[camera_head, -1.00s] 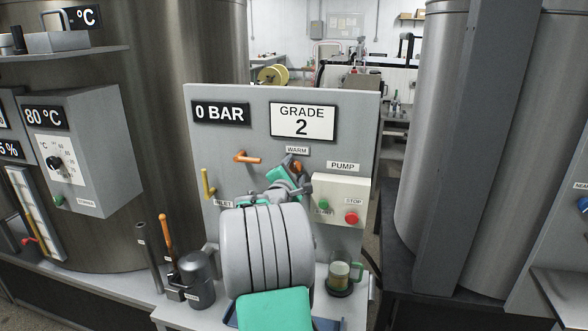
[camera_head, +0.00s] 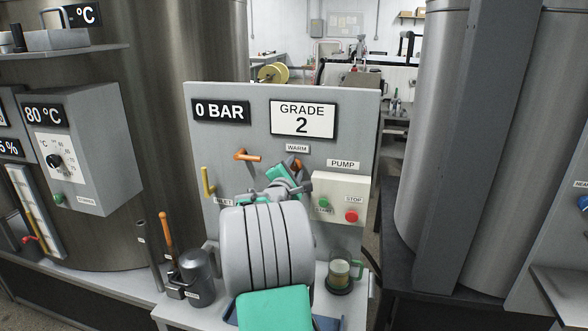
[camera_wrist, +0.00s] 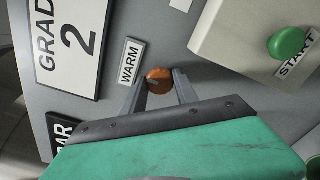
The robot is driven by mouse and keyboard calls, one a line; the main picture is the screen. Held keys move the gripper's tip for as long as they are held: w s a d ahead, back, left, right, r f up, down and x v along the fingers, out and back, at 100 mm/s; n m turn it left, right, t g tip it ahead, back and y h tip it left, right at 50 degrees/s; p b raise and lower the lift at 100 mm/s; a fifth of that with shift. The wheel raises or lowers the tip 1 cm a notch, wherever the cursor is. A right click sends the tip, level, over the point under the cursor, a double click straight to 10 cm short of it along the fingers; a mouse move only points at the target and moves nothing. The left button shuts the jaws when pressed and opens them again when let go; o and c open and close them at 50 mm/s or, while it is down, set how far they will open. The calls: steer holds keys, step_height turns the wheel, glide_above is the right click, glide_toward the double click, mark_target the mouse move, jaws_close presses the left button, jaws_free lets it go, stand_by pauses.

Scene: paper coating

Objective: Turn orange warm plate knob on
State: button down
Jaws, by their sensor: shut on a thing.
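The orange warm plate knob (camera_wrist: 159,80) sits on the grey panel (camera_wrist: 90,112) beside the WARM label (camera_wrist: 131,61) in the wrist view. My gripper (camera_wrist: 159,85) is shut on it, with one grey finger on each side. In the head view the knob (camera_head: 298,164) shows only as a small orange part under the WARM label (camera_head: 297,148). My gripper and arm hide most of it there.
The pump box (camera_head: 340,196) with a green START button (camera_head: 323,204) and a red STOP button (camera_head: 351,216) is right of the knob. An orange lever (camera_head: 247,155) and a yellow lever (camera_head: 207,184) are on the left. A glass mug (camera_head: 340,272) stands below.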

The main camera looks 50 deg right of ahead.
steer(key=shift+f+m+b, duration=0.15)
steer(key=shift+m+b, duration=0.25)
steer(key=shift+b, duration=0.2)
steer(key=m+b, duration=0.1)
steer(key=b, duration=0.1)
steer(key=m+b, duration=0.1)
steer(key=shift+f+m+b, duration=0.2)
steer(key=shift+m+b, duration=0.1)
steer(key=shift+b, duration=0.05)
steer(key=m+b, duration=0.2)
steer(key=b, duration=0.1)
steer(key=shift+m, duration=0.3)
steer(key=m+b, duration=0.4)
steer(key=b, duration=0.1)
steer(key=shift+r+m, duration=0.1)
steer(key=shift+m, duration=0.3)
steer(key=shift+r+m+b, duration=0.15)
steer(key=shift+m+b, duration=0.45)
steer(key=shift+b, duration=0.05)
steer(key=shift+r, duration=0.1)
steer(key=c, duration=0.9)
jaws_free()
steer(key=shift+c, duration=0.2)
